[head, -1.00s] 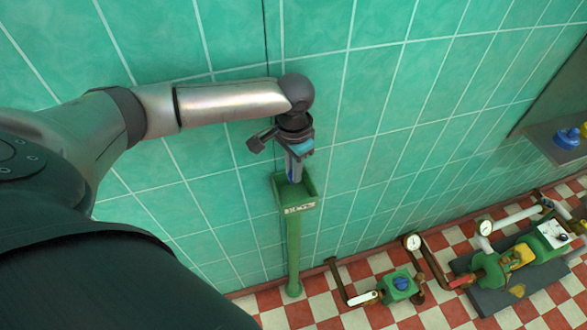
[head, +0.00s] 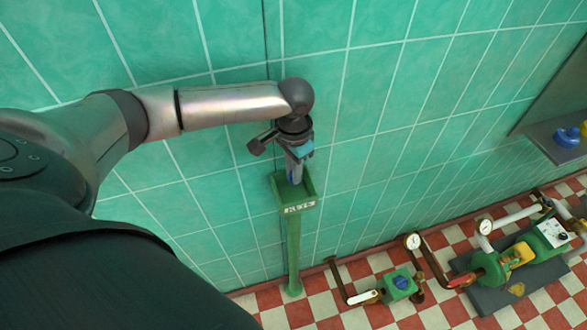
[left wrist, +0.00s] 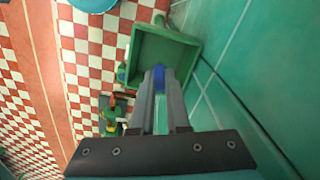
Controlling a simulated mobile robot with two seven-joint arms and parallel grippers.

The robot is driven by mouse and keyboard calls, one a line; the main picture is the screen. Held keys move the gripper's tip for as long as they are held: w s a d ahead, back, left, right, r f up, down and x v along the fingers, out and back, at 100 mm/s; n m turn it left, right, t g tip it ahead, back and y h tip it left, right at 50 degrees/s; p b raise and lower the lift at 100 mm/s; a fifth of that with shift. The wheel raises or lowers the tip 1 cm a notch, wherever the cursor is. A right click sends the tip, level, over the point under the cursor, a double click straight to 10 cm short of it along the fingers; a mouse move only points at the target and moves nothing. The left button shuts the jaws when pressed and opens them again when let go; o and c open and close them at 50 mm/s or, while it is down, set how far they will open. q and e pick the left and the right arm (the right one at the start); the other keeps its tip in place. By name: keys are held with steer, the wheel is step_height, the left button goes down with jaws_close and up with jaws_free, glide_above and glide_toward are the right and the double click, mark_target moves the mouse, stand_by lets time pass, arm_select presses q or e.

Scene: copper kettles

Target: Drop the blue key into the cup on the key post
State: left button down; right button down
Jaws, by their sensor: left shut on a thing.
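The blue key (left wrist: 158,77) is pinched between the fingertips of my left gripper (left wrist: 160,84). It shows as a small blue piece in the left wrist view and is partly hidden by the fingers. The cup is a green square open box (head: 311,190) on top of a green key post (head: 293,250) by the wall, with a label on its front. In the head view my left gripper (head: 293,174) points down into the cup's opening. In the left wrist view the cup (left wrist: 183,38) lies around and beyond the fingertips. My right gripper is not in view.
A green tiled wall (head: 400,70) stands close behind the post. Pipes with gauges and a green valve block with a blue knob (head: 401,283) stand on the red and white checked floor at the right. A grey shelf (head: 545,140) holds a blue thing (head: 567,137).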

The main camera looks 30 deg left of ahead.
arm_select(q)
steer(key=shift+f, duration=1.05)
stand_by(0.4)
steer(key=c, duration=0.8)
jaws_free()
steer(key=shift+r, duration=0.15)
step_height(320, 180, up, 15)
stand_by(0.5)
